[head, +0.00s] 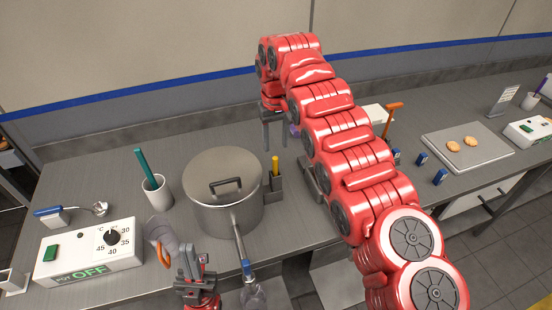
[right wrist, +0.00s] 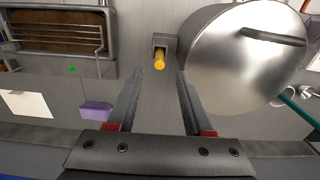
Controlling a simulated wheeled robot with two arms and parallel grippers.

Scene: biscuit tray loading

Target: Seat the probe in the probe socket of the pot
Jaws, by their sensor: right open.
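The steel pot (head: 225,200) stands lidded on the counter; its rounded side and lid also show in the right wrist view (right wrist: 245,55). A yellow-topped rod, seemingly the probe (head: 275,168), stands upright in a small grey holder (head: 275,188) just right of the pot. I cannot tell whether this holder touches the pot. In the right wrist view the yellow end (right wrist: 159,61) lies just beyond my fingertips, between their lines. My right gripper (head: 274,146) is open and empty, behind the holder. My left gripper (head: 190,252) is at the front, near the pot; its jaw gap is unclear.
A control box (head: 90,252) reading OFF is at the front left. A long handle (head: 238,235) juts toward the front. A biscuit tray (head: 485,155) lies far right. My right arm hides the middle counter.

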